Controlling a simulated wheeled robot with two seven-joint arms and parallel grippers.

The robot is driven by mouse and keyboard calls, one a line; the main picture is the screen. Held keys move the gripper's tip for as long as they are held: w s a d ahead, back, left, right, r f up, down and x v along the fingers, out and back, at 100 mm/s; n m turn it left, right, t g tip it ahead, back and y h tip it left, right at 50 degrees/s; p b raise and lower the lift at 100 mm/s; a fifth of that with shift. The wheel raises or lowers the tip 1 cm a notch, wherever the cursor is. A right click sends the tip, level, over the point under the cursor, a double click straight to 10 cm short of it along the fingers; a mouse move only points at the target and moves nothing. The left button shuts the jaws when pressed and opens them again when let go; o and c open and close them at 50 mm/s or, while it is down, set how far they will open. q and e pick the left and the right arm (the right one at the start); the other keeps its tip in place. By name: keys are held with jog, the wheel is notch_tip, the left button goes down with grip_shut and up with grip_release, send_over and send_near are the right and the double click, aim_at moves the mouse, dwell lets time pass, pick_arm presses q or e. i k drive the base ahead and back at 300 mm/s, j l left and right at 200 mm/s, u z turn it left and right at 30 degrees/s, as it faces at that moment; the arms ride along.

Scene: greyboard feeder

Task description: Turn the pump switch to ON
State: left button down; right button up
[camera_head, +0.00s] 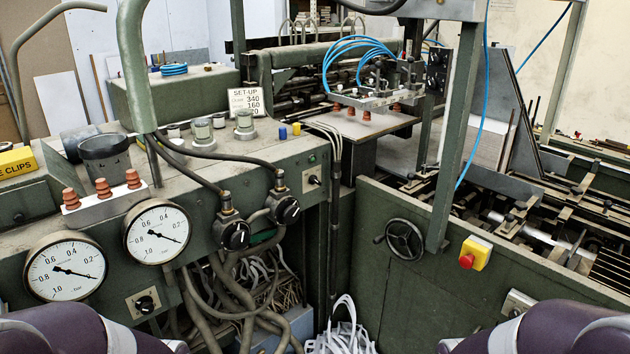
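I cannot tell for certain which control is the pump switch, as no label is readable. A black rotary switch on a pale plate (147,303) sits low on the green machine front, below the two gauges. Another small black switch on a pale plate (315,180) is on the panel to the right of the black knobs. A third pale plate (517,303) shows at the lower right, partly hidden by my arm. Purple parts of my arms show in both bottom corners. Neither gripper is in view.
Two round gauges (157,233) and two black knobs (234,235) with hoses stand out from the front. A handwheel (405,240) and a yellow box with a red button (475,253) are on the right-hand panel. Loose hoses (240,295) hang below the knobs.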

aim_at(313, 179)
jog(key=i+l+z, duration=0.2)
jog(key=i, duration=0.35)
jog(key=i+z, duration=0.2)
jog(key=i, duration=0.35)
